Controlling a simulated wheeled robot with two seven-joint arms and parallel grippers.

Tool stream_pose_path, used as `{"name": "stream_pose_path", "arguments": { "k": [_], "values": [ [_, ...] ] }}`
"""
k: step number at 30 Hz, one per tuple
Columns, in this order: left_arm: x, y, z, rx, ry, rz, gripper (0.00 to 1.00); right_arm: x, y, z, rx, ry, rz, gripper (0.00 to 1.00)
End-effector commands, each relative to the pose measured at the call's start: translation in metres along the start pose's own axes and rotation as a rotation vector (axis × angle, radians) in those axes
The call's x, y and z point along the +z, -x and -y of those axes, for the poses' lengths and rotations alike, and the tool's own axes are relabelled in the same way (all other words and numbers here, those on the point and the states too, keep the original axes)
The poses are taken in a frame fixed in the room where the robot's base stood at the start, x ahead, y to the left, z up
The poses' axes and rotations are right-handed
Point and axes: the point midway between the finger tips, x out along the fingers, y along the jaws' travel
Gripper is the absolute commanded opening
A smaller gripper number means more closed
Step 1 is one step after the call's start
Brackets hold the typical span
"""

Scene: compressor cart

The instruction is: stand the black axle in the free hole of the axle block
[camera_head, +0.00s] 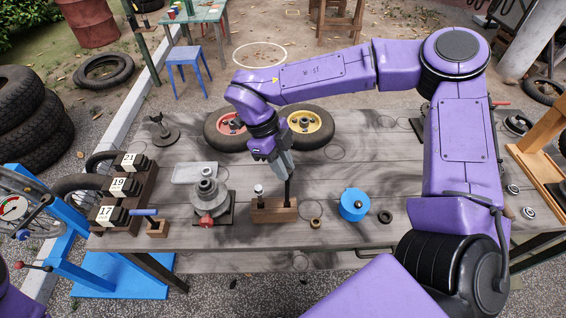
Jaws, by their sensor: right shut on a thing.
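The wooden axle block (273,214) stands near the front edge of the table, left of its middle. A pale, silvery axle with a dark lower part (258,191) stands upright at its left end. My right gripper (287,172) reaches down from above and is shut on the black axle (288,190). The black axle hangs nearly upright over the right part of the block. Its lower end meets the block's top in the picture; I cannot tell whether it is in the free hole, which is hidden. My left gripper is out of view.
A grey stepped part on a dark base (208,194) stands left of the block. A blue round can (353,205) stands to the right. Two wheels (306,127) lie behind. A numbered rack (128,190) stands at the left. Small rings lie around the table (395,170).

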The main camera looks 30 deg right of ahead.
Motion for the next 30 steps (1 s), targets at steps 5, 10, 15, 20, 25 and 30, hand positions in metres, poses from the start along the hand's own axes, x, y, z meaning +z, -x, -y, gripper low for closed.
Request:
{"name": "stream_pose_path", "arguments": {
  "k": [5, 10, 15, 20, 25, 30],
  "values": [
    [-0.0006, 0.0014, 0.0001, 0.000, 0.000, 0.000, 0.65, 0.0000, 0.0000, -0.0001, 0.000, 0.001, 0.000, 0.00],
    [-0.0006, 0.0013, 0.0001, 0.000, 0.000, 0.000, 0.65, 0.0000, 0.0001, 0.0000, 0.000, 0.001, 0.000, 0.00],
    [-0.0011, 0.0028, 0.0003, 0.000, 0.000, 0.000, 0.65, -0.0003, 0.0008, 0.0000, 0.000, 0.001, 0.000, 0.00],
    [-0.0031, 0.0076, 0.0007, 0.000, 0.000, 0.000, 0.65, -0.0009, 0.0016, -0.0002, 0.000, 0.001, 0.000, 0.00],
    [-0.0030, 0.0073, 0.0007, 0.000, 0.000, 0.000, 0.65, -0.0003, 0.0001, -0.0002, 0.000, 0.001, 0.000, 0.00],
    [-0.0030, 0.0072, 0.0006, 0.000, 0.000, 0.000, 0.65, -0.0003, 0.0000, -0.0001, 0.000, 0.001, 0.000, 0.00]
  ]
}}
